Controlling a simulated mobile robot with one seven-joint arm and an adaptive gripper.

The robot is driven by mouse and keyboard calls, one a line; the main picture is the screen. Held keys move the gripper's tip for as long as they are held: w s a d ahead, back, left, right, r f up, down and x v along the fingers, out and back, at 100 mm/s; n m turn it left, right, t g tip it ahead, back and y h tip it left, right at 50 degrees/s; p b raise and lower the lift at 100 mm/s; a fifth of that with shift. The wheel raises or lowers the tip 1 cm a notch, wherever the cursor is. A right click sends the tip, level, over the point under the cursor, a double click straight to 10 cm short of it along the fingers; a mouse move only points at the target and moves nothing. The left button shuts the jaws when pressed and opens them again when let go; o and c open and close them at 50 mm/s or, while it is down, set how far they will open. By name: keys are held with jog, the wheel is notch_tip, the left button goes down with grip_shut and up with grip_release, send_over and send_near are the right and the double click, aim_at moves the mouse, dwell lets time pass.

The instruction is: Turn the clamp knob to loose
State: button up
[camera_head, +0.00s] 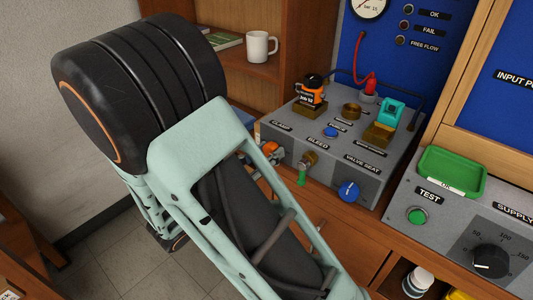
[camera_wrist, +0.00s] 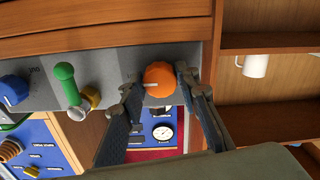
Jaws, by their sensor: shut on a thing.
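The clamp knob is orange and sits on the front face of the grey test box, below the CLAMP label. It shows in the head view (camera_head: 273,151), partly hidden by my arm, and in the wrist view (camera_wrist: 159,74), where a short pale pointer line is visible on its face. My gripper (camera_wrist: 158,88) has one finger on each side of the knob and is shut on it. In the head view my arm hides most of the gripper. The knob's position marks are too small or hidden to read.
Right of the knob in the head view are a green-handled bleed valve (camera_head: 303,170) and a blue valve seat knob (camera_head: 348,190). An orange-and-black part (camera_head: 312,92) and a teal part (camera_head: 391,111) stand on the box. A white mug (camera_head: 261,47) is on the shelf behind.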

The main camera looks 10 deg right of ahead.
jog(key=shift+c, duration=1)
